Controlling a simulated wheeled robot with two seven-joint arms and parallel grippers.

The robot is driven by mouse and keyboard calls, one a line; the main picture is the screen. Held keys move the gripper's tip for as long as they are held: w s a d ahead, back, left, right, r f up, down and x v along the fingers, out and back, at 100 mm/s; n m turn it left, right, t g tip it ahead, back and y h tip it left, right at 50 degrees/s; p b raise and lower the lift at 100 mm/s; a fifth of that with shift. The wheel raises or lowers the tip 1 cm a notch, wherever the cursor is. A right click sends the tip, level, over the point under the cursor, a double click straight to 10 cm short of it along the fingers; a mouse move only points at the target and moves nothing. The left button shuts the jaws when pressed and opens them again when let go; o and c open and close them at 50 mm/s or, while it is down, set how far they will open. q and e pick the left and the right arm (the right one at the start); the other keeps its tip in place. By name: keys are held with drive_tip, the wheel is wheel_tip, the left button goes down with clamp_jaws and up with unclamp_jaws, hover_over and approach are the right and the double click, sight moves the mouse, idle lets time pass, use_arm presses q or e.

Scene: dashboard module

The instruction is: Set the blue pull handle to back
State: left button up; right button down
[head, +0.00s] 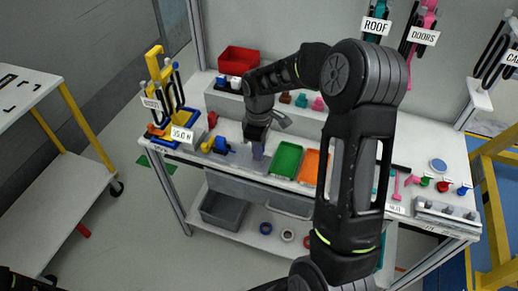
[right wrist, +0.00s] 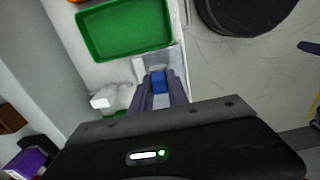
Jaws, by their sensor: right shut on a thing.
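The blue pull handle (right wrist: 158,83) shows in the right wrist view as a small blue block on a pale grey-white mount (right wrist: 143,66). My right gripper (right wrist: 159,88) is shut on it, with one finger on each side. In the head view my right gripper (head: 258,151) points down at the front of the workbench, just left of the green tray. The handle cannot be made out there, as the fingers cover it. How far the handle sits along its travel cannot be told.
A green tray (head: 285,160) and an orange tray (head: 313,167) lie right of my right gripper. A blue and yellow part (head: 221,146) stands to its left. A red bin (head: 238,61) is behind. A grey bin (head: 223,210) sits on the lower shelf.

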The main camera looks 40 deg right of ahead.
sight(242, 155)
drive_tip(key=w+a, duration=0.1)
drive_tip(key=w, duration=0.1)
drive_tip(key=w+a, duration=0.2)
drive_tip(key=shift+w+a+b, duration=0.1)
drive_tip(key=shift+w+b, duration=0.25)
drive_tip(key=c, duration=1.3)
unclamp_jaws()
drive_tip(key=shift+r, duration=0.1)
wheel_tip(242, 155, up, 8)
drive_tip(key=shift+f+b, duration=0.2)
drive_tip(key=shift+b, duration=0.35)
drive_tip(key=shift+s, duration=0.1)
